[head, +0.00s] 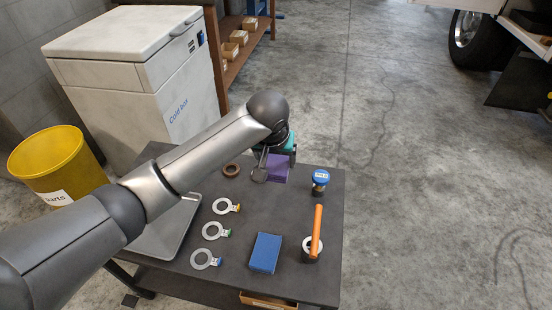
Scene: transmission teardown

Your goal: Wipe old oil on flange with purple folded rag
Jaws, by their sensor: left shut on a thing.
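My left arm comes in from the left and reaches over the dark table. My left gripper (277,152) is at the table's far part, mostly hidden behind its own wrist. It is shut on the purple folded rag (278,170), which shows just below the wrist. A teal part (291,141) shows beside the wrist; I cannot tell what it belongs to. I cannot make out the flange or any oil on it; the arm covers that area. Whether the rag touches anything beneath it cannot be told. My right gripper is not in view.
On the table (331,190) are a brown ring (231,170), several tagged metal rings (213,231), a blue box (265,253), a blue-capped container (320,182) and an orange-handled tool (317,230). A grey tray (163,238), yellow bin (52,168) and cold box (140,85) stand left.

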